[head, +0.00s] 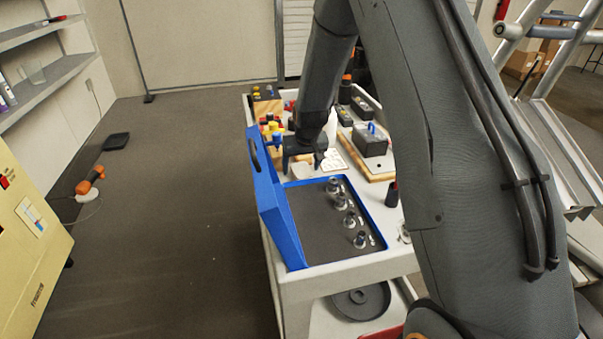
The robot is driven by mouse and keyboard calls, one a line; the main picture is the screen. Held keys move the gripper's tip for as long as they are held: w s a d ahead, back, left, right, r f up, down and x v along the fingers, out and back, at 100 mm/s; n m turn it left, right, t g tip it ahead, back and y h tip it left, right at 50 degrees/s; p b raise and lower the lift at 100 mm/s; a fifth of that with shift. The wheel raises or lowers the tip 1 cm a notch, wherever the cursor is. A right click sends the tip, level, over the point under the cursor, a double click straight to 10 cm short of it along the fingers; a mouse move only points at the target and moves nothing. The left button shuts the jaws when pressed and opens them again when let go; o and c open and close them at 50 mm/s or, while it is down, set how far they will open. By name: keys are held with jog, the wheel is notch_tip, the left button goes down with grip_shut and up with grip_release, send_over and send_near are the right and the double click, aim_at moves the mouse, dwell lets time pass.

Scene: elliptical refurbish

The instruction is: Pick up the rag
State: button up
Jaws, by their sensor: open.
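My gripper (303,168) points down over the far end of the blue open case (285,228) on the cart (345,270). Its two fingers are apart, and I see nothing held between them. A pale, flat item (303,172) shows partly behind and below the fingers. I cannot tell whether it is the rag. A bit of red material (382,334) shows at the bottom edge, near the cart's lower shelf; it is mostly cut off and I cannot tell what it is. No rag is clearly recognisable.
Several small metal-and-glass pieces (350,219) stand in the case. A dark box on a wooden board (372,143), a dark bottle (392,195) and coloured tools (271,128) crowd the cart top. A dark round plate (361,301) lies below. The floor left is mostly clear.

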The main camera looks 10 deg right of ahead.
aim_at(305, 171)
jog(key=shift+f, duration=0.2)
jog(key=c, duration=1.2)
jog(key=shift+r, duration=0.15)
jog(key=shift+s+d+r+b, duration=0.15)
jog(key=shift+r+b, duration=0.3)
jog(key=shift+r, duration=0.05)
jog(key=r, duration=0.2)
jog(key=r+b, duration=0.1)
jog(key=r, duration=0.3)
jog(key=shift+s+d+b, duration=0.3)
jog(key=shift+s+b, duration=0.05)
jog(key=s+d+b, duration=0.1)
jog(key=s+d, duration=0.3)
jog(key=s+d+b, duration=0.2)
jog(key=s+d, duration=0.2)
jog(key=s, duration=0.1)
jog(key=s+d+b, duration=0.1)
jog(key=s+d, duration=0.2)
jog(key=s, duration=0.2)
jog(key=shift+s+d+b, duration=0.25)
jog(key=shift+d+b, duration=0.1)
jog(key=shift+d, duration=0.05)
